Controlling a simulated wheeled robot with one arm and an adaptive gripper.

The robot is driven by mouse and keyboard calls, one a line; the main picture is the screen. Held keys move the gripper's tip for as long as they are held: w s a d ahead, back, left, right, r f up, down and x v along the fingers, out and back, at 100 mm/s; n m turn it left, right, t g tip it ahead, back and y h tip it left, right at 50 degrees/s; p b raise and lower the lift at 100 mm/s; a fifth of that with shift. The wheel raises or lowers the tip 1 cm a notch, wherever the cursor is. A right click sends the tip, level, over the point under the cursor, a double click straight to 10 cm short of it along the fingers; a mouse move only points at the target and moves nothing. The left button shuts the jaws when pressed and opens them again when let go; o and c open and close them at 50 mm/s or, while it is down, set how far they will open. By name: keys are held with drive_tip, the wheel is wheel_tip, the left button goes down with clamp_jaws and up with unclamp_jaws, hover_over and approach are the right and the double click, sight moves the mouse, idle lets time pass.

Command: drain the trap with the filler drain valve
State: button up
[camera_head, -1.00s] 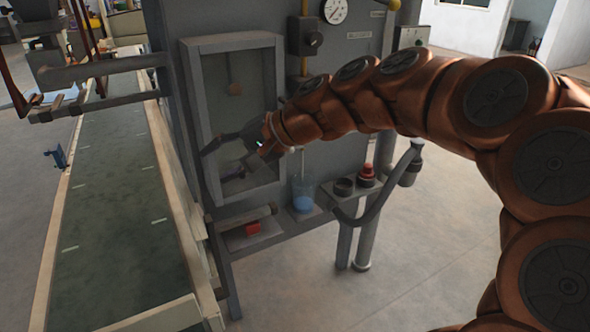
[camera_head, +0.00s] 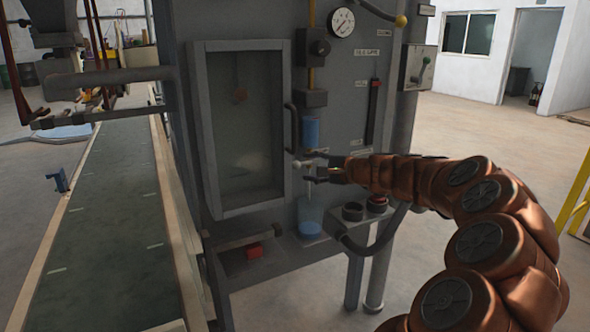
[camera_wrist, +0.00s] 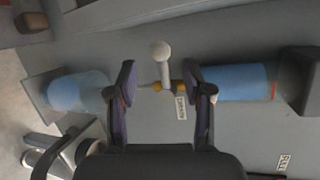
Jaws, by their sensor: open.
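The filler drain valve has a pale lever with a ball end (camera_wrist: 161,52) and a small brass body (camera_wrist: 178,87). The lever also shows in the head view (camera_head: 297,165), just left of my fingertips. The blue-filled trap bowl (camera_head: 311,131) is above the valve and shows at the right in the wrist view (camera_wrist: 235,82). A clear cup with blue liquid (camera_head: 310,222) stands below it. My gripper (camera_head: 312,166) is open, its fingers (camera_wrist: 158,72) on either side of the lever, with visible gaps. Contact cannot be told.
A framed window door (camera_head: 240,125) with a dark handle (camera_head: 291,127) is just left of my gripper. A gauge (camera_head: 341,22) is above. A conveyor (camera_head: 110,220) runs along the left.

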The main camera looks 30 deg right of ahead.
sight(299, 165)
drive_tip(key=shift+b+x, duration=0.4)
drive_tip(key=shift+x, duration=2.65)
drive_tip(key=shift+c, duration=0.4)
clamp_jaws()
